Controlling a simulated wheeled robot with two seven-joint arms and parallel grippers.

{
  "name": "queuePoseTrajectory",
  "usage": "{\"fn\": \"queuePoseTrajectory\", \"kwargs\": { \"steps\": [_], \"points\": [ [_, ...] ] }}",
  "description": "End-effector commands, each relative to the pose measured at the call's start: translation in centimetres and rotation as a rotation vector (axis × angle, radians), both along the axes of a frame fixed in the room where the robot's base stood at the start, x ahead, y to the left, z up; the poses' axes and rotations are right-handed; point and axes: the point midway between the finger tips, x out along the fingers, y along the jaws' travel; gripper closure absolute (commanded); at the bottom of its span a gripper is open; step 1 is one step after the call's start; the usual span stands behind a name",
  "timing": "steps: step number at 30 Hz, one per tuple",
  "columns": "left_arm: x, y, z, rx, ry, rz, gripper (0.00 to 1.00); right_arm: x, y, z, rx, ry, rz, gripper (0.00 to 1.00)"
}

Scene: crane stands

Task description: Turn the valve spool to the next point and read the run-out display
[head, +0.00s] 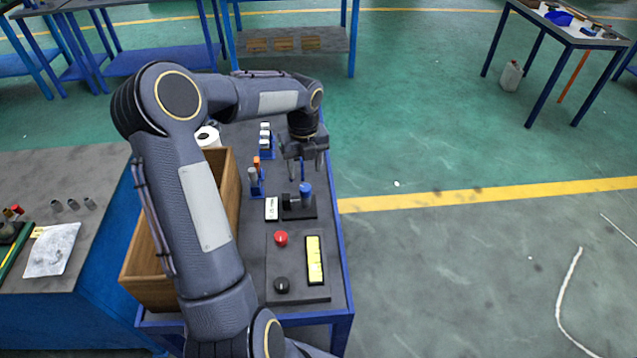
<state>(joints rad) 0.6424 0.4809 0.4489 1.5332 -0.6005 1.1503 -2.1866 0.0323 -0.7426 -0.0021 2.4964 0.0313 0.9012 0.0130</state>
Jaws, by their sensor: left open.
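My left gripper (304,168) hangs open over the far part of the bench, fingers pointing down. A thin blue upright shows between its fingers; I cannot tell whether it is in front of or behind them. Just nearer than the gripper is a small dark stand (299,213) carrying a dark cylindrical part, which looks like the valve spool (291,202), and a blue knob (305,189). The gripper is apart from the spool. A small white-faced unit (271,209), possibly the run-out display, lies left of the stand; its reading is too small to make out. My right gripper is out of view.
A dark panel (298,290) with a red knob (281,238), black knob (281,285) and yellow strip (315,260) lies at the near end. Blue racks (257,187) stand left of the gripper. A wooden crate (147,270) is partly hidden behind my left arm.

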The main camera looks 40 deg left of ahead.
Motion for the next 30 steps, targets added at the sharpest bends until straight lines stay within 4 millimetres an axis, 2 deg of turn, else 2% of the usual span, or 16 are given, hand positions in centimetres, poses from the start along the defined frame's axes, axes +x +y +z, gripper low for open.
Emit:
{"fn": "queuePoseTrajectory", "kwargs": {
  "steps": [6, 12, 23, 30],
  "points": [
    [-0.1, -0.1, -3.7, -0.004, 0.004, 0.001, 0.48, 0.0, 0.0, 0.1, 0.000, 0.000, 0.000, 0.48],
    [-0.1, -0.1, -6.1, -0.002, 0.003, 0.003, 0.48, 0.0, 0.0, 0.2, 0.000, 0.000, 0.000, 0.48],
    [-0.1, -0.1, -6.7, -0.001, 0.000, 0.003, 0.48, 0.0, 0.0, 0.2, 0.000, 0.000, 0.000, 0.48],
    [-0.1, -0.1, -6.7, -0.001, 0.000, 0.003, 0.78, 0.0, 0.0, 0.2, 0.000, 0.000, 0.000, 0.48]
  ]
}}
